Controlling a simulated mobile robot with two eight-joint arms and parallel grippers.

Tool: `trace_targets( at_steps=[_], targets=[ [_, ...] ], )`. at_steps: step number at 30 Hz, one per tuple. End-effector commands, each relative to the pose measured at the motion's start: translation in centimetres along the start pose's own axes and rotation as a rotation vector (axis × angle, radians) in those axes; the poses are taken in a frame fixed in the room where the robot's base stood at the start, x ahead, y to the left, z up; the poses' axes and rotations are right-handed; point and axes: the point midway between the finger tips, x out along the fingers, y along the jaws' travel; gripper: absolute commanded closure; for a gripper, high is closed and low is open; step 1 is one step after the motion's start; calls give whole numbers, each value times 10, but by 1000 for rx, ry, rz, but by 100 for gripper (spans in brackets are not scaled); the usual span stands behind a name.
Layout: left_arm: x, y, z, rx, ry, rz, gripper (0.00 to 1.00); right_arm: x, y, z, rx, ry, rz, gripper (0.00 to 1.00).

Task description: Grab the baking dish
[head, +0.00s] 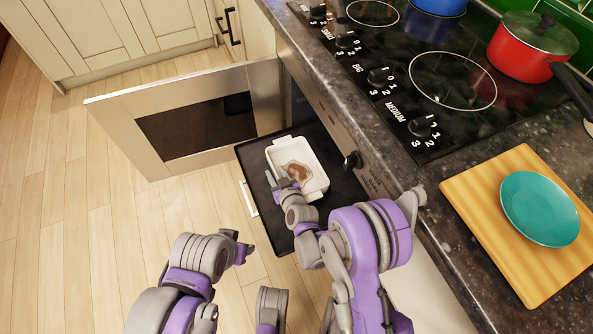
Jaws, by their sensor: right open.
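The baking dish (313,163) is white and rectangular, with something brown inside. It sits on a dark oven tray (258,158) that sticks out of the open oven. My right gripper (284,183) is open at the dish's near left side, by its rim. Its fingers are small in view, and I cannot tell whether they touch the dish. The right gripper and wrist hide part of the dish's near left edge. My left gripper (244,249) is over the floor, left of the tray and apart from the dish. I cannot make out its jaw opening.
The oven door (120,122) stands open to the left of the tray. The dark counter edge with a knob (352,160) lies to the right. On the counter are a red pot (522,58), a blue pot (440,5) and a teal plate (540,208) on a wooden board (470,200).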

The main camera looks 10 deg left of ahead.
Motion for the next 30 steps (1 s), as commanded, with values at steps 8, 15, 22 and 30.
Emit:
trace_targets(
  at_steps=[8,15,22,30],
  targets=[
    [0,0,0,0,0,0,50,1,0,0,0,0,0,68],
    [0,0,0,0,0,0,50,1,0,0,0,0,0,100],
    [0,0,0,0,0,0,50,1,0,0,0,0,0,100],
    [0,0,0,0,0,0,50,1,0,0,0,0,0,100]
  ],
)
